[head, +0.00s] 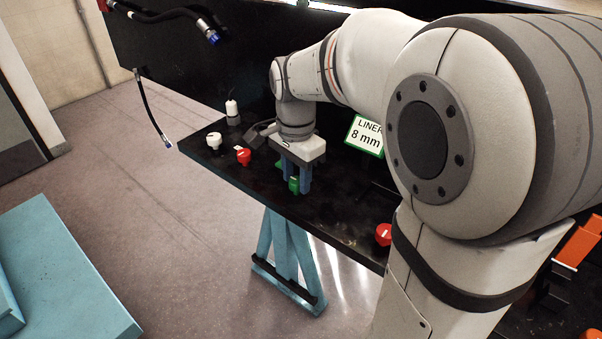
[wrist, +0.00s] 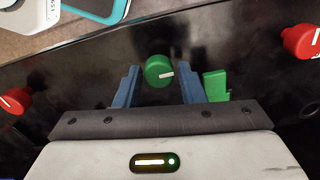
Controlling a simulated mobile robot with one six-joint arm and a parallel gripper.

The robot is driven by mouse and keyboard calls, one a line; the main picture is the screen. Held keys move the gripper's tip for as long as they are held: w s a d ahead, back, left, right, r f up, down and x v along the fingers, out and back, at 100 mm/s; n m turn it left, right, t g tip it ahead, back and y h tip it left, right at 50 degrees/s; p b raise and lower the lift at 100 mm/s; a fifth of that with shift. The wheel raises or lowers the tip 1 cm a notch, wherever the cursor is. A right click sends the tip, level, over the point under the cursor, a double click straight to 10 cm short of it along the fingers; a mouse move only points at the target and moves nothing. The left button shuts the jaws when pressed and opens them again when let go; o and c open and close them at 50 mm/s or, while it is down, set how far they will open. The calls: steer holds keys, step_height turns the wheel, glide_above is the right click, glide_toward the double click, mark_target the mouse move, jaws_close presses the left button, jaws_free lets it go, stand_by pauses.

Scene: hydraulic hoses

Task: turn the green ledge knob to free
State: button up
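The green ledge knob (wrist: 159,70) is round, with a white pointer line that points right and slightly up in the wrist view. In the head view the knob (head: 294,186) is low between my blue fingers, partly hidden by them. My gripper (wrist: 158,72) is open, with one finger on each side of the knob and a visible gap on both sides. In the head view my gripper (head: 298,178) points down at the black ledge (head: 335,215). No position marking for "free" is readable.
A green block (wrist: 215,84) stands just outside the right finger in the wrist view. Red knobs (head: 243,157) (head: 384,234) sit on both sides along the ledge. A white knob (head: 214,140) and a "LINER 8 mm" sign (head: 366,136) are also there. Hoses (head: 152,110) hang at the left.

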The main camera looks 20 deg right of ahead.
steer(key=c, duration=0.6)
steer(key=shift+d, duration=0.3)
steer(key=shift+a, duration=0.15)
steer(key=shift+a+n, duration=0.15)
steer(key=shift+n, duration=0.35)
steer(key=n, duration=0.3)
steer(key=shift+n+p, duration=0.35)
steer(key=shift+n, duration=0.05)
steer(key=n, duration=0.3)
steer(key=shift+f+n, duration=0.1)
steer(key=shift+n, duration=0.3)
steer(key=n, duration=0.4)
steer(key=shift+a+p, duration=0.1)
steer(key=shift+p, duration=0.3)
steer(key=n, duration=0.5)
steer(key=shift+f, duration=0.1)
steer(key=shift+n, duration=0.3)
